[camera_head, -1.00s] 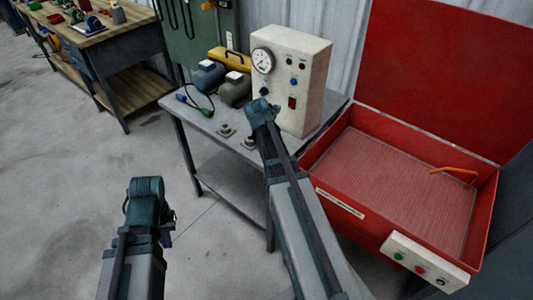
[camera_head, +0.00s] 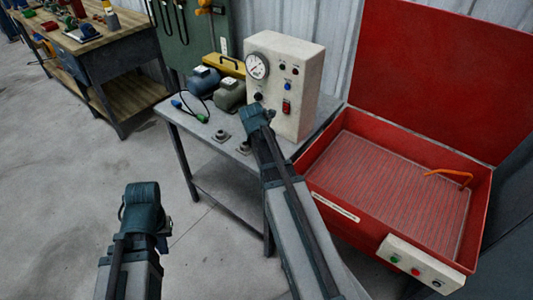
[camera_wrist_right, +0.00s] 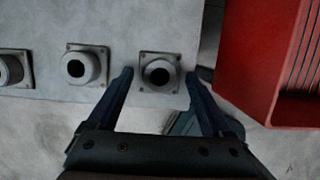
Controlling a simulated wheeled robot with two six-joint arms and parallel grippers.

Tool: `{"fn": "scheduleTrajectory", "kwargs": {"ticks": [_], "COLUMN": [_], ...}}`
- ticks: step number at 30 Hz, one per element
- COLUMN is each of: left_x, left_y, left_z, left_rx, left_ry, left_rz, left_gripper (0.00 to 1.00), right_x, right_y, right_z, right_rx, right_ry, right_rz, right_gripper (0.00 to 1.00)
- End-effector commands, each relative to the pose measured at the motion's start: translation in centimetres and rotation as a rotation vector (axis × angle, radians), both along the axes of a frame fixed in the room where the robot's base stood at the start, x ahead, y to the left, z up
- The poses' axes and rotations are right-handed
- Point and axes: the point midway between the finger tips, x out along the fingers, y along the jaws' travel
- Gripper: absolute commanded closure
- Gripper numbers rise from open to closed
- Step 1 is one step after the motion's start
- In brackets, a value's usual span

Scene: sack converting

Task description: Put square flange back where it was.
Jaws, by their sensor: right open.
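Three grey square flanges with round bored necks are in a row on the grey bench in the right wrist view: one at the left edge (camera_wrist_right: 15,68), one in the middle (camera_wrist_right: 84,66), one at the right (camera_wrist_right: 160,73). My right gripper (camera_wrist_right: 158,77) is open, its fingers either side of the right flange; contact cannot be told. In the head view two flanges show, a left one (camera_head: 220,136) and a right one (camera_head: 243,148); my right arm covers the bench beside them. My left gripper (camera_head: 164,230) is low over the floor, mostly hidden behind its arm.
The bench (camera_head: 195,128) carries a white gauge box (camera_head: 285,85), grey motors (camera_head: 229,94) and a cable. A red open-lidded tub (camera_head: 400,190) stands close on the right. A wooden workbench (camera_head: 95,45) is far left. Floor between is clear.

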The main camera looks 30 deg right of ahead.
Motion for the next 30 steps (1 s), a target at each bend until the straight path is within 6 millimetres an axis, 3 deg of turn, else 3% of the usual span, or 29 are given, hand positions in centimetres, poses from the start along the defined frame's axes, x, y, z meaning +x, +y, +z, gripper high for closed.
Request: {"fn": "scheduleTrajectory", "kwargs": {"ticks": [21, 30], "left_x": [0.0, 0.0], "left_y": [0.0, 0.0], "left_z": [10.1, 11.2], "left_rx": [0.0, 0.0], "left_ry": [0.0, 0.0], "left_rz": [0.0, 0.0], "left_gripper": [1.0, 1.0], "right_x": [-1.2, -1.3], "right_y": [2.7, 3.2], "right_z": [10.1, 11.2], "right_rx": [0.0, 0.0], "right_ry": [0.0, 0.0], "right_rz": [0.001, -0.001], "right_gripper": [0.16, 0.16]}}
